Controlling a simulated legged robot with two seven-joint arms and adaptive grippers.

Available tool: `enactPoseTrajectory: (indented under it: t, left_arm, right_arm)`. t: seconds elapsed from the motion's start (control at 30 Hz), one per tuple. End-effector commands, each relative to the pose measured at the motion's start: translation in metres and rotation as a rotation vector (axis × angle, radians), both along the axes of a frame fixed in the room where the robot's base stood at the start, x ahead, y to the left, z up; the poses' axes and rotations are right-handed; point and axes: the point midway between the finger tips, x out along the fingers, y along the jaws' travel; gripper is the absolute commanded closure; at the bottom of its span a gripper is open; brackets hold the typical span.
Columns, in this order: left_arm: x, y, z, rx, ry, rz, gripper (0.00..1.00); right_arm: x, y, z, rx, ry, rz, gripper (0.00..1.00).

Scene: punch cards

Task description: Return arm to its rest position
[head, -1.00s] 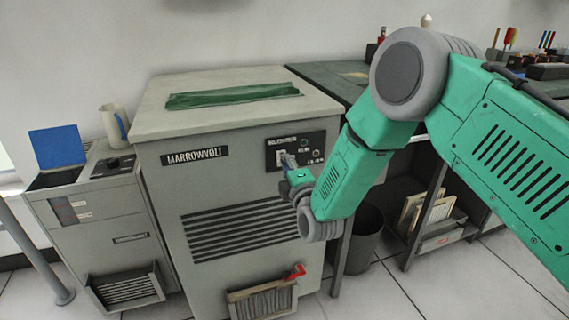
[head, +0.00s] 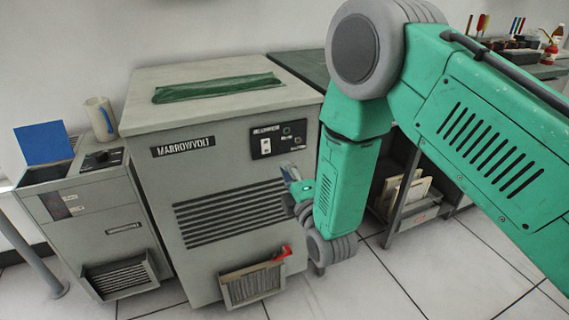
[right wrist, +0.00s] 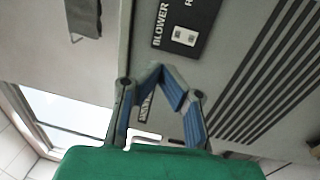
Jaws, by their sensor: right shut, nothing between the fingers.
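My green right arm (head: 345,185) reaches in from the right in the head view and hangs down in front of the grey MARROWVOLT machine (head: 160,190). My right gripper (head: 287,172) is small there, below the machine's black switch panel (head: 276,138) and apart from it. In the right wrist view the blue-grey fingers of the gripper (right wrist: 161,70) come together at their tips, shut and empty. The panel marked BLOWER (right wrist: 187,25), with a white switch (right wrist: 184,37), lies beyond the fingertips. My left gripper is not in view.
A smaller grey unit (head: 95,215) with a mug (head: 101,117) and a blue panel (head: 45,143) stands left. A card bin (head: 252,284) with a red part juts from the machine's front. A dark bench (head: 300,68) stands behind my arm. Tiled floor (head: 365,290) is clear in front.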

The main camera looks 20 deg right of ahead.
Motion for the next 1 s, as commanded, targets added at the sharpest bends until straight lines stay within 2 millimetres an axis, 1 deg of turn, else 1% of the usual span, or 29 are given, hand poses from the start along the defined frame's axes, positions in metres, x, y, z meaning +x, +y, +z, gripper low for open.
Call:
enactPoseTrajectory:
  t: [0.43, 0.47, 0.57, 0.67, 0.7, 0.77, 0.8, 0.87, 0.9, 0.97, 1.0]
  left_arm:
    - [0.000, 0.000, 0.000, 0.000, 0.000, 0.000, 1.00]
    - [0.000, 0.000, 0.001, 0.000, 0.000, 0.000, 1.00]
    - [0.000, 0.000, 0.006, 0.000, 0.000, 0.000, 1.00]
    - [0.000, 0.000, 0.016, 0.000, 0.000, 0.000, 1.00]
    - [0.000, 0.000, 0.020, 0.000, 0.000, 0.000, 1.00]
    - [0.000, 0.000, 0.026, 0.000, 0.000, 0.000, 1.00]
    - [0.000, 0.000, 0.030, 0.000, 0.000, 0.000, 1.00]
    - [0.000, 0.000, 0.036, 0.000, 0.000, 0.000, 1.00]
    - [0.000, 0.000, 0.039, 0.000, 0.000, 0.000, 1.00]
    - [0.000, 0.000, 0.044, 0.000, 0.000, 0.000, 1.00]
    - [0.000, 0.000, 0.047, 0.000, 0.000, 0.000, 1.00]
  right_arm:
    - [-0.001, -0.003, -0.003, 0.010, 0.010, -0.001, 1.00]
    - [-0.002, -0.003, -0.006, 0.020, 0.026, 0.002, 1.00]
    - [-0.015, -0.007, -0.029, 0.111, 0.140, 0.008, 1.00]
    - [-0.046, -0.017, -0.073, 0.300, 0.362, -0.012, 1.00]
    - [-0.066, -0.021, -0.094, 0.394, 0.473, -0.039, 1.00]
    - [-0.100, -0.029, -0.123, 0.544, 0.639, -0.107, 1.00]
    - [-0.126, -0.033, -0.141, 0.641, 0.742, -0.166, 1.00]
    - [-0.166, -0.041, -0.162, 0.776, 0.885, -0.276, 1.00]
    - [-0.195, -0.046, -0.173, 0.858, 0.969, -0.361, 1.00]
    - [-0.236, -0.051, -0.185, 0.969, 1.077, -0.498, 1.00]
    - [-0.262, -0.055, -0.190, 1.032, 1.136, -0.591, 1.00]
